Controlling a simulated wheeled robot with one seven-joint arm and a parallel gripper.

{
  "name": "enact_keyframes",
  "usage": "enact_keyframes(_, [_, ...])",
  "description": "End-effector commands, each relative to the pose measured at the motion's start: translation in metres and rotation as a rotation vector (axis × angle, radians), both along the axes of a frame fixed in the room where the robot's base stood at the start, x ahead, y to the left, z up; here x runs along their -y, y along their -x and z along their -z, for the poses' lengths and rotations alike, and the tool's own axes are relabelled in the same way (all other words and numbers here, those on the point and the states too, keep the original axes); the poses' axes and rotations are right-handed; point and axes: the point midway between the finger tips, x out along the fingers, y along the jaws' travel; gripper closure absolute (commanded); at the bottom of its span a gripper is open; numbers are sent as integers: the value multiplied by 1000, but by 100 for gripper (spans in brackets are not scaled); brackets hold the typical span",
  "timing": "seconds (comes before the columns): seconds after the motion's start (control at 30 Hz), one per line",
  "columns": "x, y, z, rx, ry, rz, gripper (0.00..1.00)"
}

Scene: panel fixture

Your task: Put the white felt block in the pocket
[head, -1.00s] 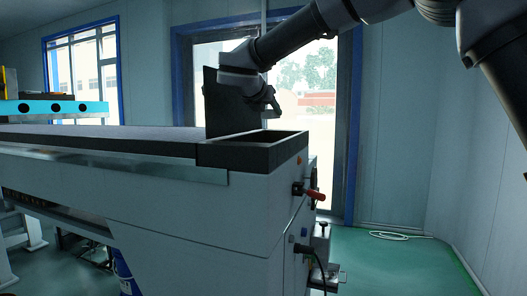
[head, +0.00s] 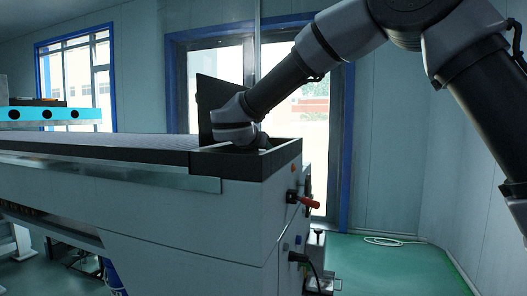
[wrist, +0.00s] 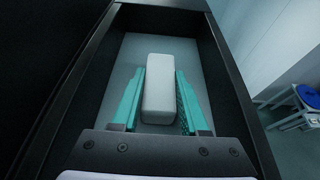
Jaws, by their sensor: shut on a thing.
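The white felt block (wrist: 158,84) is between the teal fingers of my gripper (wrist: 160,100) in the wrist view. My gripper is shut on it. Block and fingers are within the outline of the dark-walled pocket (wrist: 222,75), over its grey floor. I cannot tell whether the block touches the floor. In the head view the pocket's black rim (head: 262,163) is at the right end of the bench. My wrist is low over it, and the fingers and block are hidden there.
A dark upright panel (head: 205,100) stands close behind my wrist at the pocket. The long white bench (head: 150,205) runs left. A red-handled knob (head: 308,201) sticks out of its end. Green floor is open at the right. A small blue-and-white stand (wrist: 305,100) shows in the wrist view.

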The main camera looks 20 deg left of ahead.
Motion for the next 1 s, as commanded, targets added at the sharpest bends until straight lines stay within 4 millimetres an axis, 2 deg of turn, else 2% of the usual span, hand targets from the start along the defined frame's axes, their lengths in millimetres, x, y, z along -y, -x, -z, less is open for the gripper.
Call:
enact_keyframes(0.07, [0,0,2,0,1,0,100])
enact_keyframes(0.1, [0,0,3,0,1,0,52])
enact_keyframes(0.17, [0,0,2,0,1,0,29])
enact_keyframes(0.2, [0,0,2,0,1,0,26])
enact_keyframes(0.57, [0,1,-1,0,0,0,26])
enact_keyframes(0.67, [-2,13,-6,0,0,-3,26])
enact_keyframes(1.0, [-7,79,-33,0,-1,-3,26])
